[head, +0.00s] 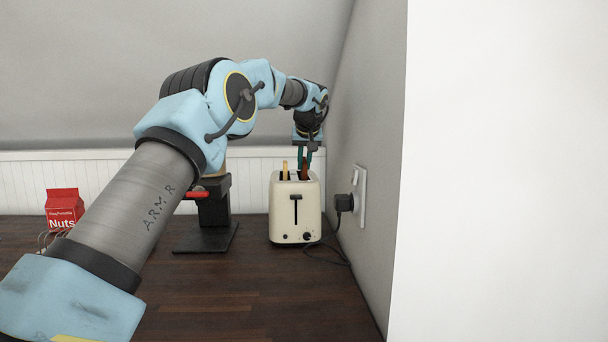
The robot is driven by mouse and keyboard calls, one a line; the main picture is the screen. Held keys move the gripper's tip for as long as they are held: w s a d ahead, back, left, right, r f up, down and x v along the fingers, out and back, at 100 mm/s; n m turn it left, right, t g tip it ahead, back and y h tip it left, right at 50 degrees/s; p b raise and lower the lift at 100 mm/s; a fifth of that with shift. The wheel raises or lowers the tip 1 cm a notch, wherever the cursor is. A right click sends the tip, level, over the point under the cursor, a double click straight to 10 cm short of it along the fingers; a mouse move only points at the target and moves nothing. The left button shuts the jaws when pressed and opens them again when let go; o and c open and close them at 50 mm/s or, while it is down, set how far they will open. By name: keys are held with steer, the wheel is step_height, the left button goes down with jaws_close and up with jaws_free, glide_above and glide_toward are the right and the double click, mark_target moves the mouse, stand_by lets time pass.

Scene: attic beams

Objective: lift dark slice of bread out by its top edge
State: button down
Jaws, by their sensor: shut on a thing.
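A cream toaster (295,209) stands upright on the dark wooden counter, near the wall at the right. A pale slice of bread (285,170) sticks up from its left slot. The dark slice of bread (304,173) stands in the right slot, with its upper part showing above the toaster top. My gripper (306,158) points down from above and is shut on the top edge of the dark slice. The lower part of the dark slice is hidden inside the toaster.
A wall socket with a black plug (345,202) is close on the right, its cord running to the toaster. A black stand with a red part (213,215) is left of the toaster. A red nuts carton (65,209) stands far left. The front counter (250,290) is clear.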

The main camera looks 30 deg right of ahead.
steer(key=shift+s+a+f+t+b, duration=0.1)
steer(key=shift+s+f+t+b, duration=0.15)
steer(key=shift+b, duration=0.85)
step_height(320, 180, up, 11)
steer(key=s+a+p, duration=0.1)
steer(key=s+p, duration=0.2)
steer(key=p, duration=0.4)
steer(key=s+a+g+b, duration=0.1)
steer(key=s+a, duration=0.2)
steer(key=s, duration=0.3)
steer(key=s+a+r+g, duration=0.1)
steer(key=s+a, duration=0.1)
steer(key=s, duration=0.4)
steer(key=s+a+r+g+y+b, duration=0.1)
steer(key=s+a, duration=0.2)
steer(key=s, duration=0.4)
steer(key=shift+a+b, duration=0.3)
